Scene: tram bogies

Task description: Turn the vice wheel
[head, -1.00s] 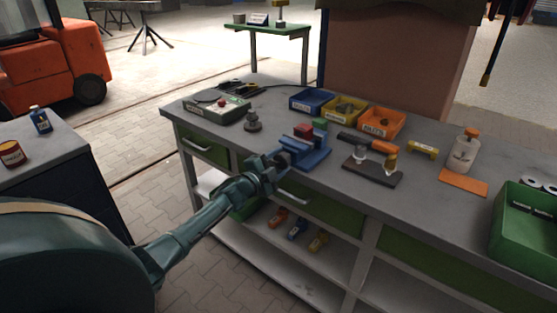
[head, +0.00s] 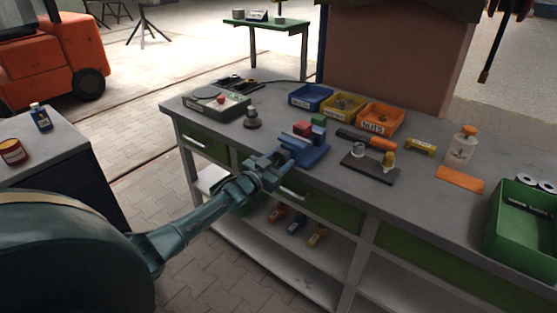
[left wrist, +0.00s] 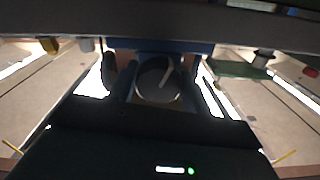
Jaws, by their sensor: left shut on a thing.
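The blue vice (head: 308,153) stands at the front edge of the grey workbench, with a red block (head: 302,129) and a green block (head: 319,121) at its top. My left gripper (head: 277,160) is at the vice's front side. In the left wrist view the round dark vice wheel (left wrist: 158,78), with a pale line on its face, sits between the two fingers of my left gripper (left wrist: 152,82). The gripper is shut on the wheel. In the head view the wheel is hidden by the gripper. My right gripper is in neither view.
Blue, yellow and orange bins (head: 380,118) stand behind the vice on the workbench (head: 240,140). A dark board (head: 370,168) with small parts lies to its right, and a green crate (head: 520,220) stands further right. A dark knob-shaped part (head: 252,120) stands to its left.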

